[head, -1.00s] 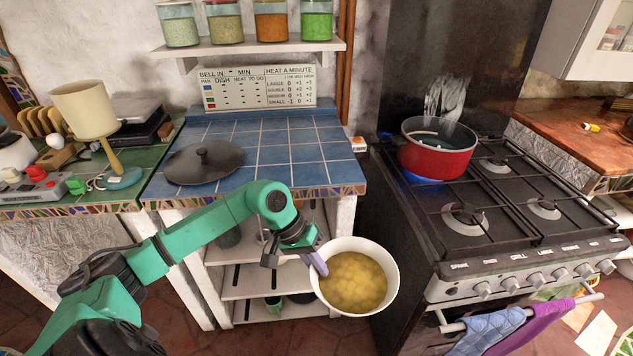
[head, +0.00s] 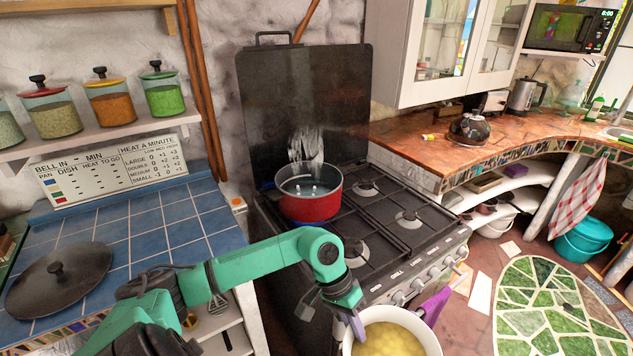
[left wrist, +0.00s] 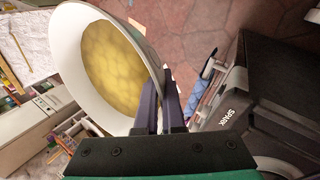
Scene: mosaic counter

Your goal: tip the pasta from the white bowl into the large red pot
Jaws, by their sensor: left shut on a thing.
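The white bowl (head: 430,338) is full of yellow pasta (head: 392,338) and hangs in front of the stove at the bottom of the head view. My left gripper (head: 357,326) is shut on the bowl's left rim. In the left wrist view the bowl (left wrist: 62,50) looks roughly level, and the dark fingers (left wrist: 158,110) pinch its rim. The large red pot (head: 310,205) stands uncovered on the back left burner, with steam above it. The pot is beyond the bowl, up and to the left in the head view. My right gripper is not in view.
The black stove (head: 390,225) has free burners right of the pot. A dark lid (head: 58,280) lies on the blue tiled counter (head: 150,235) at left. A purple cloth (head: 432,308) hangs at the stove front.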

